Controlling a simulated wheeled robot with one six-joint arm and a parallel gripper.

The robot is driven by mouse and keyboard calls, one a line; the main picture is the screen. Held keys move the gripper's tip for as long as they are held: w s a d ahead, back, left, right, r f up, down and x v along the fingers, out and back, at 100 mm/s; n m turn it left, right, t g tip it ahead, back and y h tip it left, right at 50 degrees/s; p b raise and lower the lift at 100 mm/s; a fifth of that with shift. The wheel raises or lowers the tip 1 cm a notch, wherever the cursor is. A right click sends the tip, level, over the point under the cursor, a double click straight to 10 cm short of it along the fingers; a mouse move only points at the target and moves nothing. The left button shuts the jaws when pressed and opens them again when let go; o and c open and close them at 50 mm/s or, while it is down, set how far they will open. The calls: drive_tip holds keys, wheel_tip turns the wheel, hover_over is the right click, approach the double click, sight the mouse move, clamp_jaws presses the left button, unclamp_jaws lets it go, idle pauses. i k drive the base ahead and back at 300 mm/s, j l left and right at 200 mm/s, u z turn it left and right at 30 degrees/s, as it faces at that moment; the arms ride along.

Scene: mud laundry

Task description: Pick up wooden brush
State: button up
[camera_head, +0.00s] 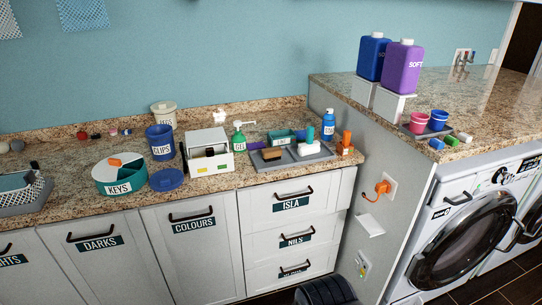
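A small brown block (272,154), which looks like the wooden brush, lies on the left part of a grey tray (293,164) on the granite counter. Its bristles are too small to make out. A white item with a teal upright part (308,146) is on the same tray, to the right of the brown block. My gripper is not in view.
Left of the tray stand a white box (208,161), a green bottle (238,137) and a round KEYS container (118,177). Behind it are a teal bin (281,137) and a blue bottle (328,124). The raised washer counter (455,95) bounds the right side.

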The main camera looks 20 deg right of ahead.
sight(269, 155)
drive_tip(key=i+j, duration=0.1)
drive_tip(key=i, duration=1.1)
drive_tip(key=l+z, duration=0.05)
